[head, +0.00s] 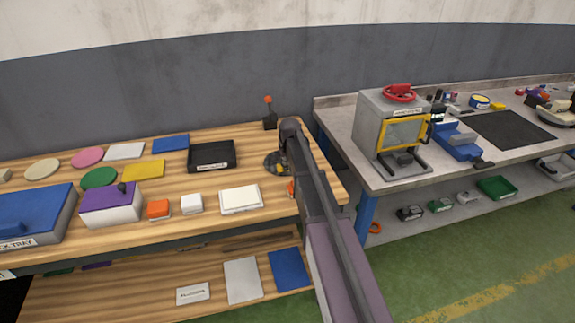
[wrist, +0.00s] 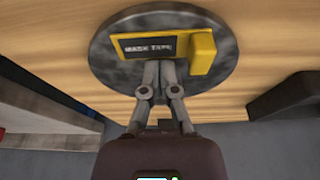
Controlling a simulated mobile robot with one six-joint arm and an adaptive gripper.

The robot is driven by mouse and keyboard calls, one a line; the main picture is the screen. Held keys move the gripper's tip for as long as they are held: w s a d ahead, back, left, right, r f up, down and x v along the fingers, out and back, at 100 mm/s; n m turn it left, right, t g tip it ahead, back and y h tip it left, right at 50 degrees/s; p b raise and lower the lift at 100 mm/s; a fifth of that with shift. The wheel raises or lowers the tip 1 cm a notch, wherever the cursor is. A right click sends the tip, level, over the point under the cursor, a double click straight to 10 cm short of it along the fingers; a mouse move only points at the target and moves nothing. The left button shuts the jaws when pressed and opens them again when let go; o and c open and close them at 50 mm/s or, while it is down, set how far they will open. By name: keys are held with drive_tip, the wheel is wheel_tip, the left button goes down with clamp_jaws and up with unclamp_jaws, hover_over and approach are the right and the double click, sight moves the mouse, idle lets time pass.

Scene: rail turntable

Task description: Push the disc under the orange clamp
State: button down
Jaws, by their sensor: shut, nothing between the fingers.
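The disc (wrist: 112,68) is round, mottled grey, with a yellow block and a dark label on top; it fills the upper middle of the wrist view. In the head view the disc (head: 272,161) lies near the right end of the wooden table, partly hidden by my arm. My gripper (wrist: 160,66) is shut and empty, its fingertips over the disc beside the yellow block; I cannot tell whether they touch. A dark upright device with an orange knob (head: 268,99) stands behind the disc. A small orange part (head: 291,188) shows beside my arm; I cannot tell which is the clamp.
A black tray (head: 212,157) stands left of the disc. A white block (head: 241,200) is in front of it, and coloured plates lie further left. A grey bench (head: 345,125) with a machine stands right, across a gap. In the wrist view, dark objects flank both sides.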

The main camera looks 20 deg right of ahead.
idle(0.3)
drive_tip(key=w, duration=1.2)
drive_tip(key=shift+d, duration=0.25)
drive_tip(key=shift+s, duration=0.1)
drive_tip(key=shift+s, duration=0.1)
drive_tip(key=shift+s, duration=0.8)
drive_tip(key=shift+s+a, duration=0.15)
drive_tip(key=shift+s, duration=1)
drive_tip(key=shift+s+r+p, duration=0.15)
drive_tip(key=shift+r+p, duration=0.35)
drive_tip(key=shift+r, duration=0.1)
drive_tip(key=shift+r+p, duration=0.55)
drive_tip(key=shift+p, duration=0.2)
drive_tip(key=p+v, duration=0.7)
drive_tip(key=shift+s+r, duration=0.25)
